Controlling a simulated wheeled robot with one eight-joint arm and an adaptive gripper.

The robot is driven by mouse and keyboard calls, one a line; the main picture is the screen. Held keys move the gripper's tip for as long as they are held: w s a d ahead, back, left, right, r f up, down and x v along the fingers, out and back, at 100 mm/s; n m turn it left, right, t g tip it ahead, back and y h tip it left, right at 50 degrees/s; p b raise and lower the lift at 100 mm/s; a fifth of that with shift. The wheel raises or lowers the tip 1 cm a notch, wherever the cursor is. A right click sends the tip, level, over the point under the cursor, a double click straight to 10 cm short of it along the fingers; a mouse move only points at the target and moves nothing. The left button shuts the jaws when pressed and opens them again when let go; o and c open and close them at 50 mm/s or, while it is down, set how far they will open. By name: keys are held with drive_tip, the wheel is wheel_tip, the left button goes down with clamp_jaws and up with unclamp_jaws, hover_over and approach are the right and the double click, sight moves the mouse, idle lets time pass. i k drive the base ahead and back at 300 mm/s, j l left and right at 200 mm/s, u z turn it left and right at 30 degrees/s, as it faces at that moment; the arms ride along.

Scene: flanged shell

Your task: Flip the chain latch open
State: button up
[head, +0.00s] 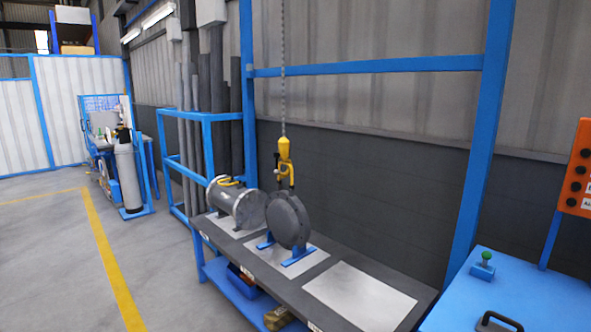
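A chain (283,70) hangs down from above and carries a yellow hoist hook block (285,150). The block's lower end hangs at the top of a dark grey flanged disc (288,222), which stands upright on blue supports (299,257) on the workbench. A latch on the hook is too small to make out, so I cannot tell whether it is open or closed. I cannot tell whether the hook is attached to the disc. My gripper is not in view.
A grey flanged cylinder (238,203) lies left of the disc on the dark bench (335,262). A bare light plate (361,297) is at right. A blue table (520,300) with a green button (486,257) stands front right. Floor at left (60,270) is clear.

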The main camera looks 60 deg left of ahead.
sight(277, 166)
drive_tip(key=k+j+u, duration=0.1)
drive_tip(key=u, duration=0.35)
drive_tip(key=j+u, duration=0.3)
drive_tip(key=u, duration=0.15)
drive_tip(key=k+j+u, duration=0.1)
drive_tip(key=j+u, duration=0.2)
drive_tip(key=j, duration=0.85)
drive_tip(key=j+u, duration=0.3)
drive_tip(key=j, duration=0.85)
drive_tip(key=i+j, duration=0.5)
drive_tip(key=j, duration=0.25)
drive_tip(key=i, duration=0.5)
